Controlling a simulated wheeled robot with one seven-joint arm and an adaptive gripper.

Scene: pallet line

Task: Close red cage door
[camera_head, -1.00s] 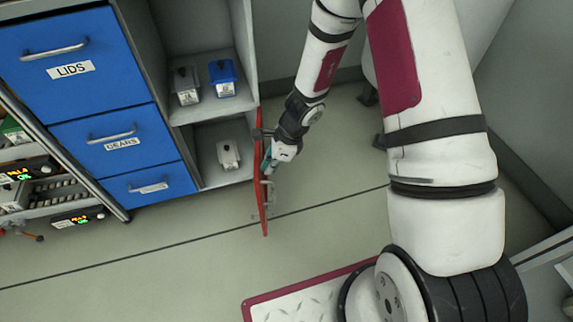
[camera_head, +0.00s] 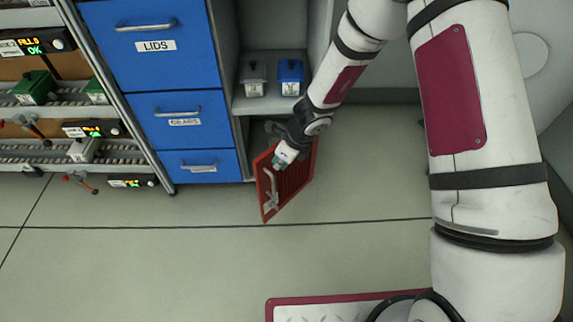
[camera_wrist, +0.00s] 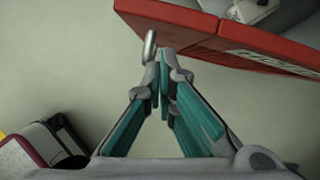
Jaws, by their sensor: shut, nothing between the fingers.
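The red cage door (camera_head: 290,185) stands ajar at the lower right compartment of the cabinet, its free edge swung out to the lower left, with a grey handle (camera_head: 270,188) on its face. My gripper (camera_head: 279,163) is shut and empty, at the upper part of the door; whether it touches the door is unclear. In the wrist view the shut fingertips (camera_wrist: 160,70) are beside a rounded grey metal piece (camera_wrist: 150,46), apparently the handle. The red door (camera_wrist: 215,38) fills the upper right there. The compartment behind the door is mostly hidden.
The cabinet has blue drawers (camera_head: 155,45) on the left. A shelf (camera_head: 270,102) above the door holds a grey box (camera_head: 254,78) and a blue box (camera_head: 290,77). A rack (camera_head: 75,120) with displays stands far left. The floor (camera_head: 220,265) in front is clear.

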